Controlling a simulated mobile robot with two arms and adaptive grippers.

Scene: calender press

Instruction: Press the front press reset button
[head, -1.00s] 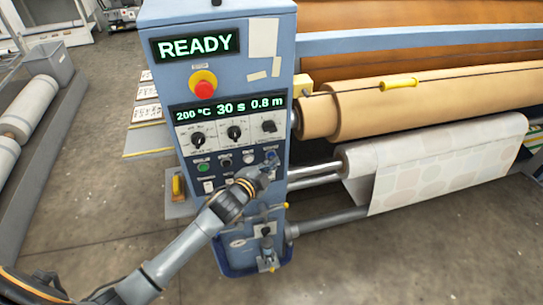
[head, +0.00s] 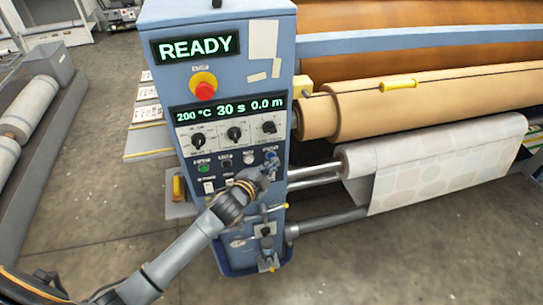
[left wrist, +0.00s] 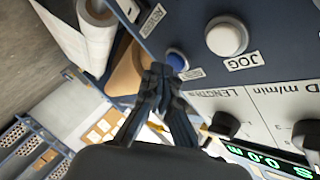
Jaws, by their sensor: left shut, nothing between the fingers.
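The blue reset button (head: 271,155) sits at the right end of the button row on the blue press cabinet (head: 220,75). It also shows in the left wrist view (left wrist: 177,60), beside a white JOG button (left wrist: 226,37). My left gripper (head: 270,168) is shut and empty, just below the blue button in the head view. In the left wrist view its fingertips (left wrist: 160,72) are close to the button's edge and the button is partly hidden; I cannot tell whether they touch. The upper display reads READY (head: 194,48); the lower display (head: 230,109) reads 200 °C, 30 s, 0.0 m. My right gripper is not in view.
A red emergency stop (head: 204,90) sits between the displays. Three black knobs (head: 235,133) and a green button (head: 204,168) are close to my gripper. Rollers with fabric (head: 440,150) extend right of the cabinet. Floor in front is clear.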

